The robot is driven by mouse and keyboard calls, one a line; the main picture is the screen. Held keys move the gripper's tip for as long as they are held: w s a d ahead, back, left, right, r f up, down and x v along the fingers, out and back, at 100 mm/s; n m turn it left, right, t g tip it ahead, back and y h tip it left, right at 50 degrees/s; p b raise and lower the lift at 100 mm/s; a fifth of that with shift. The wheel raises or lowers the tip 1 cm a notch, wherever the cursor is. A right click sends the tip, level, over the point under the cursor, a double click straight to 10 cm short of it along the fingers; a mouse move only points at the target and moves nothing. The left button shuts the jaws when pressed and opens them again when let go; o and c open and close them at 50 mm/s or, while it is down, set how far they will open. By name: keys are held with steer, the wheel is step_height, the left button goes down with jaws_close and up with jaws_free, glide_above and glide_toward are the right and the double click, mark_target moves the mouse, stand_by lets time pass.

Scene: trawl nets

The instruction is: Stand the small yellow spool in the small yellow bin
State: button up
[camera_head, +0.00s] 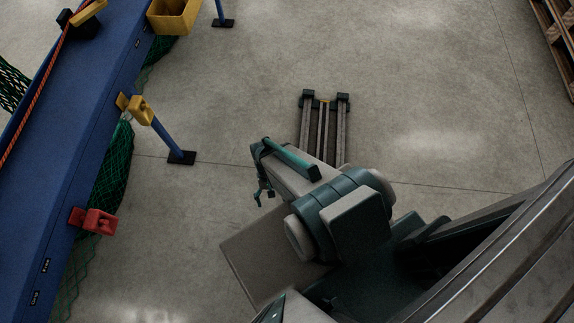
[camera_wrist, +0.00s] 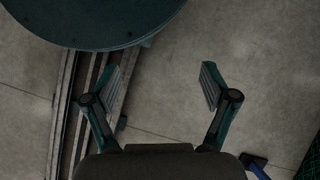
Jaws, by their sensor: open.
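A small yellow spool (camera_head: 140,110) is at the right side of the blue beam, beside a yellow bracket, in the head view. A yellow bin (camera_head: 173,16) hangs at the beam's side near the top edge and is partly cut off; its inside looks empty where it shows. My gripper (camera_head: 262,184) is over bare floor, to the right of and below the spool in the picture, well apart from it. In the wrist view my gripper (camera_wrist: 160,88) is open with nothing between its fingers. Neither spool nor bin shows there.
A long blue beam (camera_head: 92,120) runs along the left, with green netting (camera_head: 112,170) and blue posts (camera_head: 172,142). A red spool-like piece (camera_head: 100,221) sits lower on its side. Another yellow piece (camera_head: 88,12) is at the top left. A wooden pallet (camera_head: 557,35) stands top right.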

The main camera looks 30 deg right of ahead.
steer(key=s+d+n+g+h, duration=0.1)
steer(key=s+d+n+h, duration=0.1)
steer(key=s, duration=0.4)
steer(key=shift+s+d+f+n, duration=0.3)
steer(key=shift+s+n, duration=0.05)
steer(key=shift+n, duration=0.45)
step_height(320, 180, up, 6)
steer(key=p, duration=0.6)
steer(key=shift+r, duration=0.15)
